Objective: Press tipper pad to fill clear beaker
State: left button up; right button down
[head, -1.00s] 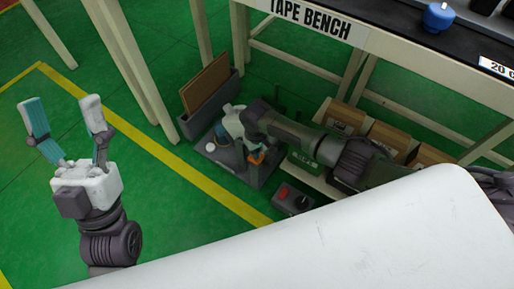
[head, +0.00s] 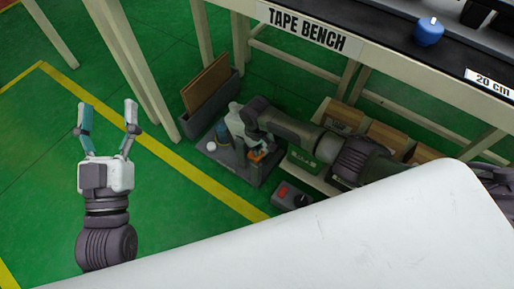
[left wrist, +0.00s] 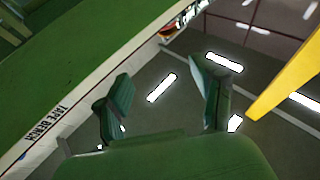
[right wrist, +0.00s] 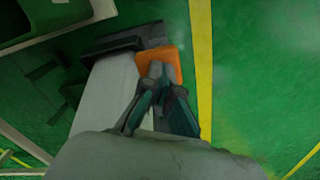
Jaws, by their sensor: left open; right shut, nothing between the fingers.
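The orange pad (head: 256,155) sits at the front of a dark grey tray-like base (head: 237,172) on the floor under the bench. It also shows in the right wrist view (right wrist: 160,62). My right gripper (head: 258,147) is shut and empty, its fingertips pointing at the pad's near edge; whether they touch it I cannot tell. It partly hides the base. A blue piece (head: 222,132) and a small white knob (head: 211,146) are on the base. I cannot make out a clear beaker. My left gripper (head: 108,103) is open and empty, above the green floor at left.
The bench (head: 303,28) and its legs stand over the base. A grey bin with a brown board (head: 205,84) is behind it. Cardboard boxes (head: 342,116) are at right. A control box with a red button (head: 290,195) is in front. The left floor is clear.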

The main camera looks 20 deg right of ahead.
jog(key=shift+r+p, duration=0.9)
jog(key=shift+p, duration=0.05)
pick_arm(q)
notch_tip(320, 180, down, 11)
jog(key=a+g+y, duration=0.2)
jog(key=g+y, duration=0.1)
jog(key=g, duration=0.5)
pick_arm(e)
jog(key=shift+r+p, duration=1.3)
jog(key=shift+p, duration=0.15)
jog(key=shift+r+p, duration=0.45)
jog(key=shift+p, duration=0.05)
pick_arm(q)
jog(key=s+a+f+g+y, duration=0.1)
jog(key=s+a+f+g, duration=0.1)
jog(key=s+f+g, duration=0.3)
jog(key=s+a+f+g+y+p, duration=0.1)
jog(key=s+a+f+g, duration=0.2)
jog(key=s, duration=0.7)
jog(key=shift+f+n+g+y, duration=0.4)
jog(key=shift+f+g, duration=0.7)
jog(key=shift+g, duration=0.1)
pick_arm(e)
jog(key=shift+r, duration=0.65)
pick_arm(q)
jog(key=shift+a, duration=0.1)
